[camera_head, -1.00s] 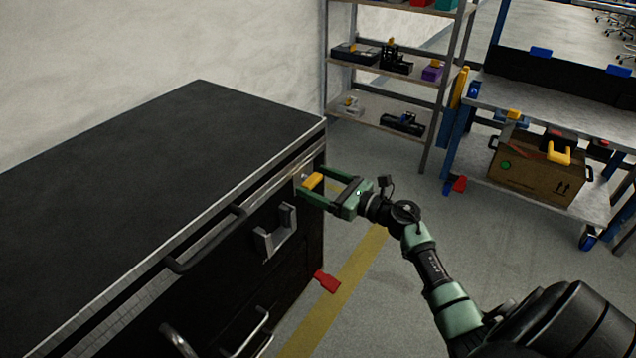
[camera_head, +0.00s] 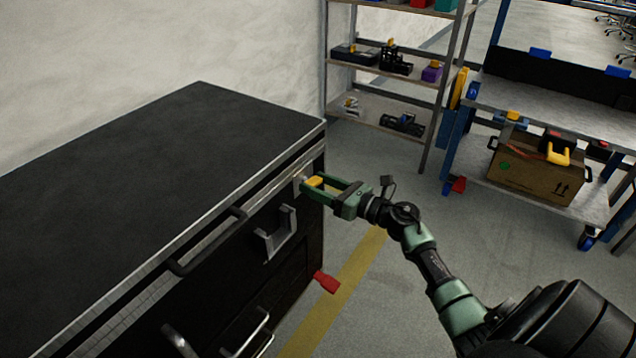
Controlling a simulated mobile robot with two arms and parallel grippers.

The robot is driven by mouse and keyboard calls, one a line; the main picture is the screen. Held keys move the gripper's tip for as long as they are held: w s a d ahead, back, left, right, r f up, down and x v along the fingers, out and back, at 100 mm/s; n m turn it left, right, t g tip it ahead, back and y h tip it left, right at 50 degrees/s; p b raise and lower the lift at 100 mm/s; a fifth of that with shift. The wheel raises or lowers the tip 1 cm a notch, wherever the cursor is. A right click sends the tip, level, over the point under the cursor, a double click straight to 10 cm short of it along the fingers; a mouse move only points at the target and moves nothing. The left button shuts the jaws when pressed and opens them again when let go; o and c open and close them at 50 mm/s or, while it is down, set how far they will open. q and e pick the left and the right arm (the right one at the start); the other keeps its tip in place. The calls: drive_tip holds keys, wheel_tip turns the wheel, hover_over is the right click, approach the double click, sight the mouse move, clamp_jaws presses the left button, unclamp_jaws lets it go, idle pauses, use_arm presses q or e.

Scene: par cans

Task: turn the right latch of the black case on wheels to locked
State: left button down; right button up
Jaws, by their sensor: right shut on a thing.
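The black case (camera_head: 150,165) stands at the left, with a flat dark top and metal edge trim. Its right latch (camera_head: 314,182) is a small yellow handle on a metal plate near the right end of the front. My right gripper (camera_head: 315,186) is shut on the yellow latch, with a green finger on each side of it. The latch is partly hidden by the fingers, and I cannot tell its exact angle. My left gripper is not in view.
A black bar handle (camera_head: 207,243) and a grey bracket (camera_head: 277,236) stick out of the case front. A red pedal-like piece (camera_head: 327,282) juts out low at the case's right end. Shelving (camera_head: 385,75) and a cart with a cardboard box (camera_head: 530,170) stand behind.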

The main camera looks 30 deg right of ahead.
drive_tip(key=m+p, duration=0.2)
drive_tip(key=m, duration=0.4)
drive_tip(key=shift+d+p, duration=0.1)
drive_tip(key=shift+p, duration=0.2)
drive_tip(key=m+p, duration=0.3)
drive_tip(key=m, duration=0.5)
drive_tip(key=shift+d, duration=0.1)
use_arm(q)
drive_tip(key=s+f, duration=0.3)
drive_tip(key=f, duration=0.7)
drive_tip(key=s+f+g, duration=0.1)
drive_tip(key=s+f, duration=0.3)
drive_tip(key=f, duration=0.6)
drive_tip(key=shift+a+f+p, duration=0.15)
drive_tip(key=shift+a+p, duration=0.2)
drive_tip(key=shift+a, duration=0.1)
use_arm(e)
drive_tip(key=shift+f+m, duration=0.15)
drive_tip(key=shift+m, duration=0.85)
drive_tip(key=o, duration=1.4)
drive_tip(key=shift+c, duration=0.2)
